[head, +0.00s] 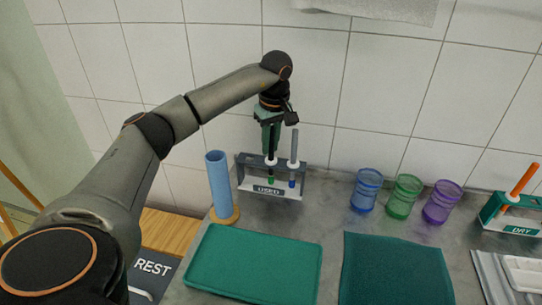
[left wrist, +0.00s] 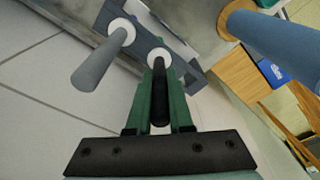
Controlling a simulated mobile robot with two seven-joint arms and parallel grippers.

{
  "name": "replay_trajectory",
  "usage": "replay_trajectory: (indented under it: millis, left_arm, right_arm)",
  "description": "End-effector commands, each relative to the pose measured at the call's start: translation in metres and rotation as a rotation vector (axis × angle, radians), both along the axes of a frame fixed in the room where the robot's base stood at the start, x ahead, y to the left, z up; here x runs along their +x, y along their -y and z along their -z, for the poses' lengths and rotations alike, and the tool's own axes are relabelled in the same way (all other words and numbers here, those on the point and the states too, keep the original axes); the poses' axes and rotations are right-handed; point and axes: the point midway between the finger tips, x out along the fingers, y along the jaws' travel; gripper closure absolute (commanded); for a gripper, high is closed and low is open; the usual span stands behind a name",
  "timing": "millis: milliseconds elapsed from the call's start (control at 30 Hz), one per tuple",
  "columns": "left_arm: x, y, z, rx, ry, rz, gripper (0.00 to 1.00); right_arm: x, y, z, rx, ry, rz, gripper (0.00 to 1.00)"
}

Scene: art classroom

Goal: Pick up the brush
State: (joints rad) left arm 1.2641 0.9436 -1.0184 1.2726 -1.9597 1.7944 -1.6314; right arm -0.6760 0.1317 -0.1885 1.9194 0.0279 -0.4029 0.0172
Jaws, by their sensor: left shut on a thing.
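A brush with a black handle (left wrist: 160,92) and a green tip (head: 271,181) stands upright in the grey rack marked USED (head: 302,185), in its left hole with a white collar. My left gripper (head: 271,148) points down from above and is shut on the black handle; its green fingers (left wrist: 158,78) lie on both sides of the handle in the left wrist view. A second brush with a grey handle (head: 294,146) and a blue tip stands in the rack's right hole, close beside the gripper. My right gripper is not in view.
A blue cylinder (head: 219,182) stands left of the rack. Blue (head: 367,190), green (head: 404,196) and purple (head: 442,202) cups stand to the right. A DRY rack (head: 513,214) holds an orange-handled brush. A green tray (head: 256,265) and dark teal mat (head: 395,272) lie in front. The tiled wall is close behind.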

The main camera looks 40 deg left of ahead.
Motion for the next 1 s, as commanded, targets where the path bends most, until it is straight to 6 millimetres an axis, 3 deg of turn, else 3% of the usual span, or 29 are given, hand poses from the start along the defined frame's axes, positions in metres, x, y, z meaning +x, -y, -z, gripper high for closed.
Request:
replay_trajectory:
  millis: [367, 567, 933, 1000]
  left_arm:
    - [0.001, 0.0, -0.016, 0.0, 0.003, 0.0, 1.0]
    - [0.001, 0.001, -0.049, -0.001, 0.006, 0.001, 1.0]
    - [0.001, 0.001, -0.128, -0.001, 0.005, 0.0, 1.0]
    - [-0.013, -0.01, -0.121, 0.003, 0.0, -0.004, 1.0]
  right_arm:
    - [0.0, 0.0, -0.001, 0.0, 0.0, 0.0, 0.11]
    - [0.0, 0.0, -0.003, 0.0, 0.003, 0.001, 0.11]
    - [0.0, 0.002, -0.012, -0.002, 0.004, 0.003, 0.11]
    - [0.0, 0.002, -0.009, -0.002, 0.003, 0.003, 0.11]
